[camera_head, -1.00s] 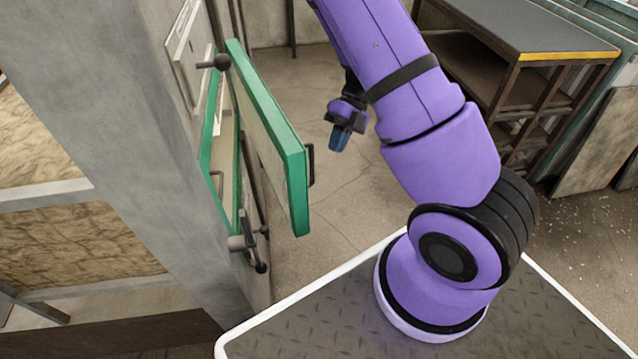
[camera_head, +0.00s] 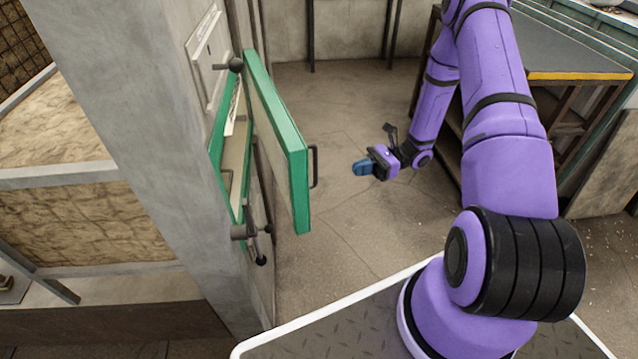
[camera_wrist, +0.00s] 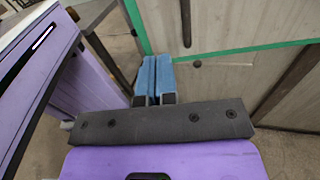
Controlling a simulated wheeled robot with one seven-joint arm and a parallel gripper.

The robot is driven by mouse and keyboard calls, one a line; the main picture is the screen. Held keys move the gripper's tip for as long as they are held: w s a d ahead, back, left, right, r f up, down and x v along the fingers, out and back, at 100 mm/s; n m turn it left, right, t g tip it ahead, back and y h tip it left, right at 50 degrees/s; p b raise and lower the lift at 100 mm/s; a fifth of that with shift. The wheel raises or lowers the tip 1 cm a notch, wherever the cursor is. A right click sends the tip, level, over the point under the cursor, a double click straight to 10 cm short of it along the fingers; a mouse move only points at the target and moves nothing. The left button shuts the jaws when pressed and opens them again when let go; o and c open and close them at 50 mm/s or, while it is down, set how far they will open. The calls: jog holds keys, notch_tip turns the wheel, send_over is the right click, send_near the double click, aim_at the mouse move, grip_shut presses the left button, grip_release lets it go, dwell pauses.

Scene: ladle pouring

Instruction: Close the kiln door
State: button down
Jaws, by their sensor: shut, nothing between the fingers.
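The kiln door (camera_head: 277,140), a thick panel with a green edge, stands open at an angle from the kiln opening on the left in the head view. Its dark handle (camera_head: 314,166) is on the outer face. The green-edged kiln frame (camera_head: 226,165) shows behind it. My gripper (camera_head: 358,168) is shut and empty, to the right of the handle and apart from it, pointing left at the door's outer face. In the wrist view the blue fingertips (camera_wrist: 155,70) are together, and the pale door panel (camera_wrist: 230,25) with its green edge fills the top.
A grey concrete pillar (camera_head: 130,120) stands left of the kiln. A latch with dark knobs (camera_head: 255,235) sits below the opening. A workbench (camera_head: 575,50) stands at the back right. The floor between door and bench is open.

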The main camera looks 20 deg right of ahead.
aim_at(315, 180)
jog(key=a, duration=0.8)
jog(key=w+a, duration=0.1)
jog(key=a, duration=0.4)
jog(key=shift+a, duration=0.4)
